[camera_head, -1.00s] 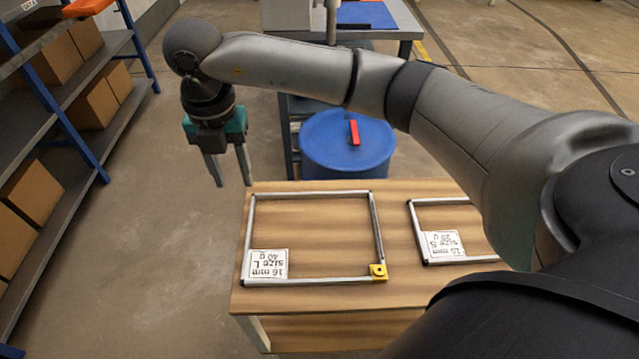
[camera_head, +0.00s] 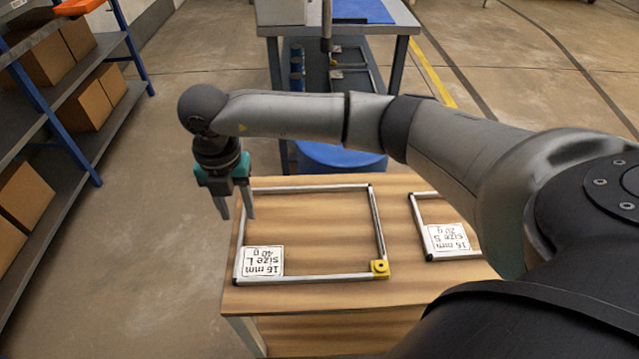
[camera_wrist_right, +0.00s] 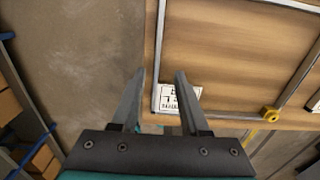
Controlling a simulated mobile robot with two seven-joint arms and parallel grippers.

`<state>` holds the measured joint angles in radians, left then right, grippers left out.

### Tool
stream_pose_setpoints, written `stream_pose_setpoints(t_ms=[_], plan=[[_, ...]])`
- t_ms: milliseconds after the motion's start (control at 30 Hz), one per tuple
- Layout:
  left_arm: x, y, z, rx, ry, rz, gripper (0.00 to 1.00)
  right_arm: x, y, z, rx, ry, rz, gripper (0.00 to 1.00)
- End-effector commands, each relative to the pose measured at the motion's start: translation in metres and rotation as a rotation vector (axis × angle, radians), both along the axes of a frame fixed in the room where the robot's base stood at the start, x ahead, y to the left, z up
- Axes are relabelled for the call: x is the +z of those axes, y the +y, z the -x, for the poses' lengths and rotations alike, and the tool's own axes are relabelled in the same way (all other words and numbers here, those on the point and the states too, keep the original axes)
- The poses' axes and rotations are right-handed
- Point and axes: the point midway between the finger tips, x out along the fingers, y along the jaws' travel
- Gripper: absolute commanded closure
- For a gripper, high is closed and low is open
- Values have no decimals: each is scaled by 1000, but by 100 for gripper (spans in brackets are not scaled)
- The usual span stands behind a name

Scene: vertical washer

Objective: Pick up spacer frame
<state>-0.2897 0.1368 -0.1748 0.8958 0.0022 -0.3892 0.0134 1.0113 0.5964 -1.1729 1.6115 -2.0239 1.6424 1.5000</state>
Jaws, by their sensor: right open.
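Two rectangular grey spacer frames lie flat on a wooden table (camera_head: 315,235). The large frame (camera_head: 378,228) has a white label (camera_head: 262,261) reading 16 mm size L 40 g and a yellow corner piece (camera_head: 380,269). The small frame (camera_head: 417,224), labelled size S, is partly hidden by my right arm. My right gripper (camera_head: 238,216) is open and empty at the far left corner of the large frame, near its left rail. In the right wrist view, that rail (camera_wrist_right: 158,45) shows between the fingertips (camera_wrist_right: 160,72), apparently with a gap. My left gripper is not in view.
A shelf with cardboard boxes (camera_head: 25,195) stands at the left. A blue drum (camera_head: 340,158) and a workbench (camera_head: 385,30) stand behind the table. The floor between shelf and table is clear.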

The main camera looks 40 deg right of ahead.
Motion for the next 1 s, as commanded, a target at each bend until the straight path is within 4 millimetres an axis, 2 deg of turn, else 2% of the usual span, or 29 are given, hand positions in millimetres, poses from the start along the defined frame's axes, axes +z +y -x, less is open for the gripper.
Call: stream_pose_setpoints(t_ms=[600,933,1000], plan=[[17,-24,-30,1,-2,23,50,-49,5,-1,-1,1,0,55],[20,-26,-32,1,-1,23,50,-52,5,-1,0,0,0,55],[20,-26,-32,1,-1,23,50,-52,5,-1,0,0,0,61]])
